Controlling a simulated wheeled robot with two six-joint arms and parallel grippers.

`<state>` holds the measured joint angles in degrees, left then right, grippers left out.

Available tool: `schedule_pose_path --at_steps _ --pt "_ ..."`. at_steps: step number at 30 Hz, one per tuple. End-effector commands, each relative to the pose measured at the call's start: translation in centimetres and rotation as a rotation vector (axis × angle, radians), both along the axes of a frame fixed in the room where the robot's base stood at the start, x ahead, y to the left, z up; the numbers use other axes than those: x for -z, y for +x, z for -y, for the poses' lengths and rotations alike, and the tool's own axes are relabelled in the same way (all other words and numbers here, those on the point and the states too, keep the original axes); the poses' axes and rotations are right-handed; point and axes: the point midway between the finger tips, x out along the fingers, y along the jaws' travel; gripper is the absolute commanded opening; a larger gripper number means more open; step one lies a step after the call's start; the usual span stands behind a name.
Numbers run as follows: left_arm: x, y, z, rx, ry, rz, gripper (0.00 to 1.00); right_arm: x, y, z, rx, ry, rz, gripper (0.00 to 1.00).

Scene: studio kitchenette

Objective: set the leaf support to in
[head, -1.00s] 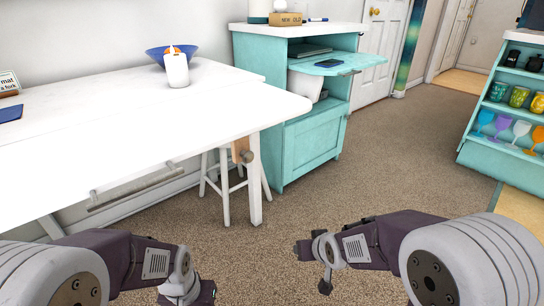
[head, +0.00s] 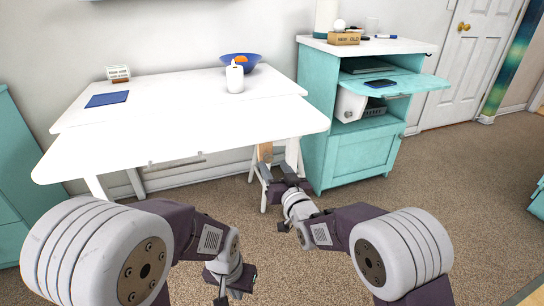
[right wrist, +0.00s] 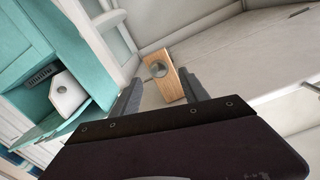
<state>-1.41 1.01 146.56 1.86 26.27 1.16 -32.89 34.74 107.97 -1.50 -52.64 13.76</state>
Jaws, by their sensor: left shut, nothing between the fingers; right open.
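The white drop-leaf table (head: 110,150) has its front leaf raised and level. The leaf support is a light wooden piece (head: 265,152) under the table's right end; in the right wrist view it is a wooden block (right wrist: 184,84) with a round metal knob (right wrist: 158,69). My right gripper (head: 277,172) is open at the support. In the right wrist view its fingers (right wrist: 160,93) stand on either side of the block, seemingly short of it; I cannot tell if they touch. My left gripper (head: 230,284) is shut and empty, low over the carpet.
On the table are a blue bowl (head: 253,68), a white candle-like item (head: 234,79), a blue pad (head: 107,99) and a small sign (head: 117,73). A teal cabinet (head: 358,154) stands close right of the support, its shelf (head: 408,84) pulled out. Carpet in front is clear.

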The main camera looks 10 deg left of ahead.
Motion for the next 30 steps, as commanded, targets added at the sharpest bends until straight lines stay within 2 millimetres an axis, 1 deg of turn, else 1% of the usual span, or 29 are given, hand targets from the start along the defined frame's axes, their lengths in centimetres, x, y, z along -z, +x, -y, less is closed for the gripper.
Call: schedule_pose_path --at_steps 1,3,6,9,16,17,18,20,21,22,30 --pt "1.4 -0.1 0.0 0.0 0.0 -0.003 0.0 0.7 0.8 -0.5 -0.001 0.004 0.005 0.52" --pt "1.8 -0.1 0.0 0.0 0.0 -0.004 0.0 0.6 1.6 -1.1 0.0 0.003 0.004 0.52" --pt "2.1 -0.1 0.0 0.0 0.0 -0.004 0.0 0.5 2.5 -1.7 0.0 0.002 0.003 0.52" --pt "2.2 -0.1 0.0 0.0 0.0 -0.004 0.0 0.4 2.9 -1.9 0.0 0.001 0.002 0.52" --pt "2.1 -0.1 0.0 0.0 0.0 -0.004 0.0 0.3 3.0 -2.0 0.0 0.001 0.001 0.52" --pt "2.1 -0.1 0.0 0.0 0.0 -0.004 0.0 0.3 3.0 -2.0 0.0 0.001 0.001 0.47" --pt "2.1 -0.1 0.0 0.0 0.0 -0.004 0.0 0.3 3.0 -2.0 0.0 0.001 0.001 0.36" --pt "2.1 -0.1 0.0 0.0 0.0 -0.004 0.0 0.3 3.0 -2.0 0.0 0.001 0.001 0.19" --pt "2.1 -0.1 0.0 0.0 0.0 -0.004 0.0 0.3 3.0 -2.0 0.0 0.001 0.001 0.08" --pt "2.1 -0.1 0.0 0.0 0.0 -0.004 0.0 0.3 2.9 -2.0 0.0 0.001 0.001 0.0" --pt "2.1 -0.1 0.0 0.0 0.0 -0.004 0.0 0.3 2.9 -1.9 0.0 0.001 0.001 0.0"
